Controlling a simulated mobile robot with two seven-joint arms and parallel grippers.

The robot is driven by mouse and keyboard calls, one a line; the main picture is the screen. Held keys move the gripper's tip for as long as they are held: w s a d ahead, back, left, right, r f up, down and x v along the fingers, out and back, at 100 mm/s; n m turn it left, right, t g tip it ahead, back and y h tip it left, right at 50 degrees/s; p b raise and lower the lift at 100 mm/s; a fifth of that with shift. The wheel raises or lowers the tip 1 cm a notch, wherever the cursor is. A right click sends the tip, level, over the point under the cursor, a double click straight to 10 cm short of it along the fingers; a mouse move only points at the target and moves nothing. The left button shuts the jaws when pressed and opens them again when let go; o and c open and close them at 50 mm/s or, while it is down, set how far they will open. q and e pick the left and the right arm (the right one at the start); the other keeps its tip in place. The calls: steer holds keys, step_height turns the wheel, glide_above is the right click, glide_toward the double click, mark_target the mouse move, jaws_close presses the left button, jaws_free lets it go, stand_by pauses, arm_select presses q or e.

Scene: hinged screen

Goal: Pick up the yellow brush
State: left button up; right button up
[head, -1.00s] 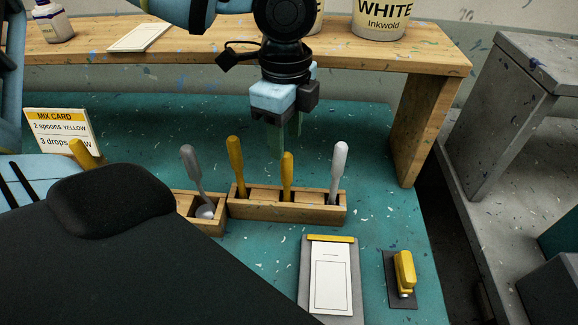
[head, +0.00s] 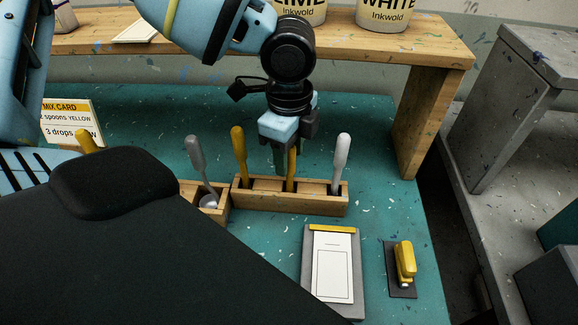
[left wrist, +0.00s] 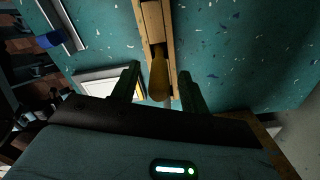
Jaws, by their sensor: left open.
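A wooden rack (head: 300,200) on the teal table holds two upright yellow handles and a white handle (head: 341,160). The left yellow handle (head: 239,152) stands clear of my gripper. The right yellow handle (head: 291,183), which could be the yellow brush, is partly hidden by my left gripper (head: 285,160). My left gripper is open and points down at it. In the left wrist view, a yellow handle (left wrist: 158,80) lies between the two spread fingers, with gaps on both sides. Brush heads are hidden in the rack. My right gripper is not in view.
A grey spoon (head: 197,160) leans in a small wooden box left of the rack. A wooden shelf (head: 424,120) with paint tubs stands behind. A clipboard (head: 332,270) and a yellow-handled tool (head: 404,262) lie in front. Another yellow handle (head: 86,142) shows at left.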

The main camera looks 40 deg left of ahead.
arm_select(q)
steer(key=shift+f, duration=0.6)
jaws_close()
steer(key=shift+r, duration=0.15)
